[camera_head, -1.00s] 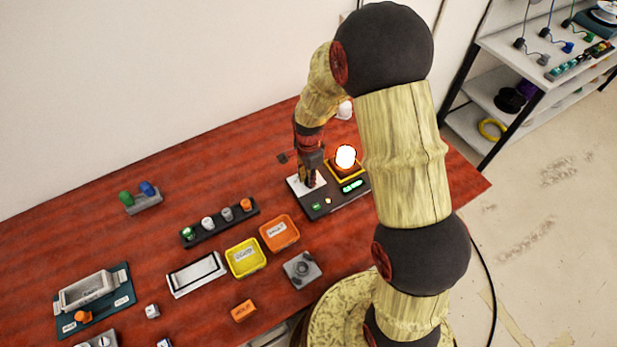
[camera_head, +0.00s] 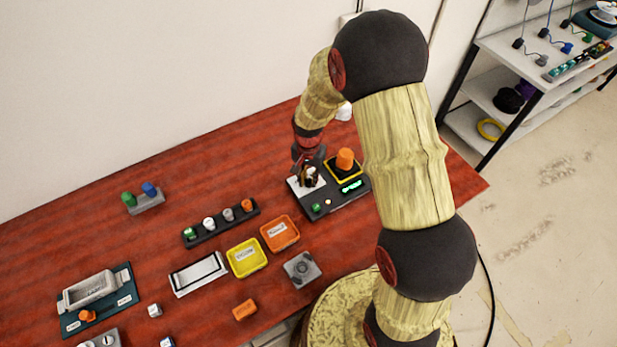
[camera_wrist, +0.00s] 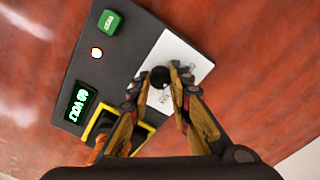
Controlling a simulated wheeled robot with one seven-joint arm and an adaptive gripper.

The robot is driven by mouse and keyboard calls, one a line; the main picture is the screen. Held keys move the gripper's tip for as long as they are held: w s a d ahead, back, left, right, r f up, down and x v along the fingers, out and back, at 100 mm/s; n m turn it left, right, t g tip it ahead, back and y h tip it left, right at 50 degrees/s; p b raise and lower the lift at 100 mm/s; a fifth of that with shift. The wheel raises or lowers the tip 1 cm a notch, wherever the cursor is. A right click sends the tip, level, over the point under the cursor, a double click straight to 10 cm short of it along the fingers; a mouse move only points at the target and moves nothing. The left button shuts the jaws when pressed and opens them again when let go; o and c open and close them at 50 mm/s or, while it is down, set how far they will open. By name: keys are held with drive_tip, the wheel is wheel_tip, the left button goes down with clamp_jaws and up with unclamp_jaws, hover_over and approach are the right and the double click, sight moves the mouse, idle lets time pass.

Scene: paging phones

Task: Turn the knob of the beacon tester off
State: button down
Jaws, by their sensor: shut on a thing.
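The beacon tester (camera_head: 345,203) is a dark box near the right end of the red table. It also shows in the wrist view (camera_wrist: 115,60). Its black knob (camera_wrist: 160,76) sits on a white plate (camera_wrist: 183,55). My gripper (camera_wrist: 161,79) is over the plate with its fingertips on both sides of the knob, shut on it. In the head view my gripper (camera_head: 311,176) hides most of the knob. The orange beacon (camera_head: 345,159) stands unlit in a yellow-edged socket.
An orange bin (camera_head: 280,246), a yellow bin (camera_head: 262,262) and a grey block (camera_head: 301,268) lie in front and left of the tester. A black rack (camera_head: 240,222) with several caps stands further left. The wall runs behind the table.

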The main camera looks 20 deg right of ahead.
sight(308, 181)
drive_tip(key=n, duration=0.5)
drive_tip(key=shift+r+n+p, duration=0.1)
drive_tip(key=shift+n+p, duration=0.2)
drive_tip(key=shift+p, duration=0.1)
drive_tip(key=n, duration=0.4)
drive_tip(key=shift+n+p, duration=0.3)
drive_tip(key=shift+n, duration=0.1)
drive_tip(key=c, duration=1.6)
unclamp_jaws()
drive_tip(key=shift+c, duration=0.2)
wheel_tip(308, 181, up, 12)
